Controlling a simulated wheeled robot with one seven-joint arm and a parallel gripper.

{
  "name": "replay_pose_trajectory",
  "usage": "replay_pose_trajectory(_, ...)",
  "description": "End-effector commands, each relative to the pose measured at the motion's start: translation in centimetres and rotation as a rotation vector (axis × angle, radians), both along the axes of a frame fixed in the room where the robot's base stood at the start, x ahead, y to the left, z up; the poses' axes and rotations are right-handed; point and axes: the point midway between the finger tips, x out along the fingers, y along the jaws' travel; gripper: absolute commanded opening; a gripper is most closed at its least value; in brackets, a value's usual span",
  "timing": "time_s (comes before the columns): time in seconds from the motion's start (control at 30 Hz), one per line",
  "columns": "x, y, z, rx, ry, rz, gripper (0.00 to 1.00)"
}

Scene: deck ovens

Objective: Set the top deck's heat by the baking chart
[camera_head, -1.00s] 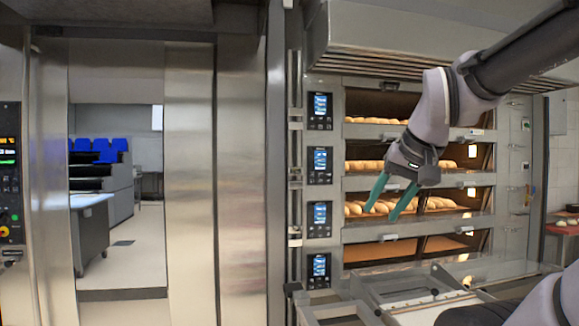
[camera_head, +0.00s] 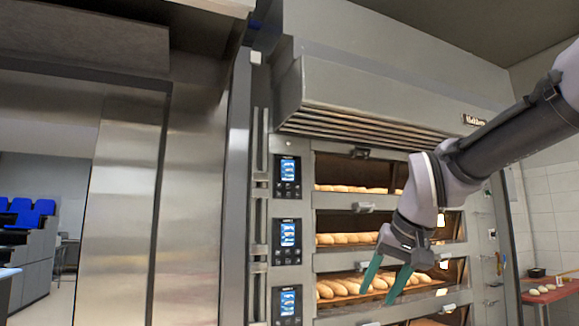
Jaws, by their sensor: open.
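The deck oven (camera_head: 365,95) stands ahead with decks stacked one above another. The top deck's control panel (camera_head: 287,177) has a lit blue screen with buttons below, left of the top deck's window (camera_head: 352,172). Its readings are too small to tell. Pale loaves (camera_head: 350,188) lie inside the top deck. My gripper (camera_head: 383,285) has two green fingers spread apart and pointing down. It is empty, in front of the third deck's loaves, right of and below the top panel. I see no baking chart I can make out.
Lower control panels (camera_head: 287,241) (camera_head: 287,305) sit below the top one. A ribbed hood (camera_head: 350,125) juts out above the top deck. Steel doors (camera_head: 125,210) stand to the left.

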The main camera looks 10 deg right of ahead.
Motion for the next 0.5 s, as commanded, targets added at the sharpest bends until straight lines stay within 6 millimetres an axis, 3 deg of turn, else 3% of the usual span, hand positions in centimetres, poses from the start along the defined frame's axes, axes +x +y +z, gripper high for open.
replay_pose_trajectory(0.13, 0.01, 0.0, -0.01, 0.0, 0.0, 0.0, 0.5)
replay_pose_trajectory(0.17, 0.01, 0.0, -0.01, 0.0, 0.0, 0.0, 0.42)
replay_pose_trajectory(0.27, 0.01, 0.0, -0.01, 0.0, 0.0, 0.0, 0.04)
replay_pose_trajectory(0.3, 0.01, 0.0, -0.01, 0.0, 0.0, 0.0, 0.0)
replay_pose_trajectory(0.5, 0.01, 0.0, -0.01, 0.0, 0.0, 0.0, 0.0)
